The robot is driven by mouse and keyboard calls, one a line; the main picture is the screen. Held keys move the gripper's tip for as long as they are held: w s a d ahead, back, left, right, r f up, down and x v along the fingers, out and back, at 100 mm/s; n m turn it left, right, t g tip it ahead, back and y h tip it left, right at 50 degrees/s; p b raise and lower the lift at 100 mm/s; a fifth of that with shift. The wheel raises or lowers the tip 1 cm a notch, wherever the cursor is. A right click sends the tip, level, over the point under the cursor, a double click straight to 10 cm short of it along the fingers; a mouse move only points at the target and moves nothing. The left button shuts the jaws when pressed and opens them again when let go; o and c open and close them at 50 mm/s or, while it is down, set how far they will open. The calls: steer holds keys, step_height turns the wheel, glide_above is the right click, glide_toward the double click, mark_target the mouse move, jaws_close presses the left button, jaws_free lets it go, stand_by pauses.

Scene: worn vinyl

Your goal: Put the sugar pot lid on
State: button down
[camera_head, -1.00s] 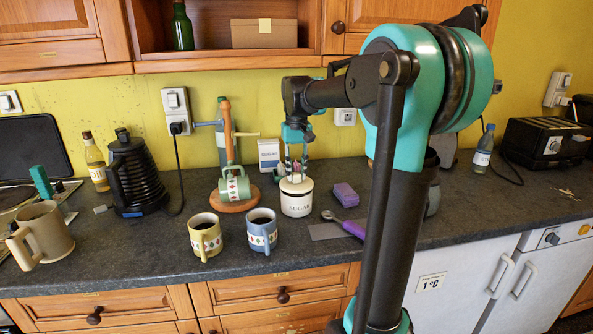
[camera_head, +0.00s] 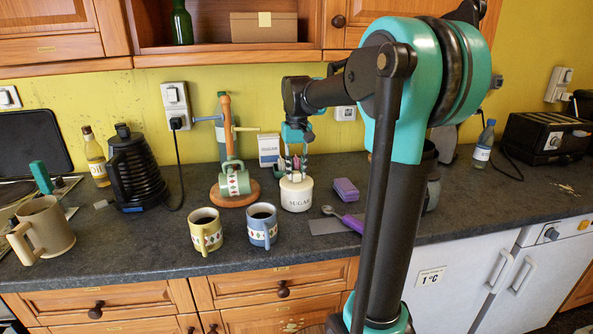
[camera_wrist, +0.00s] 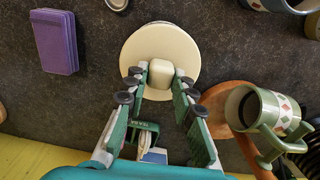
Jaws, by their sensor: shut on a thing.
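The sugar pot (camera_head: 297,200), white and marked SUGAR, stands upright on the dark worktop in the head view. The round cream lid (camera_head: 295,182) is at its mouth and looks level; I cannot tell whether it is fully seated. In the wrist view the lid (camera_wrist: 150,40) hides the pot below it, and its squarish knob (camera_wrist: 160,74) lies between my fingers. My gripper (camera_head: 296,172) points down over the pot, shut on the lid by its knob. The fingertips also show in the wrist view (camera_wrist: 160,82).
A mug tree (camera_head: 236,196) with a hanging green mug (camera_head: 234,183) stands just left of the pot. Yellow (camera_head: 205,233) and blue (camera_head: 262,228) mugs stand in front. A purple block (camera_head: 346,189) and a purple-handled scoop (camera_head: 349,222) lie to the right. A sugar box (camera_head: 269,150) stands behind.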

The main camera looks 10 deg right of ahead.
steer(key=c, duration=1.2)
jaws_free()
steer(key=shift+r, duration=0.1)
step_height(320, 180, up, 12)
steer(key=shift+f, duration=0.1)
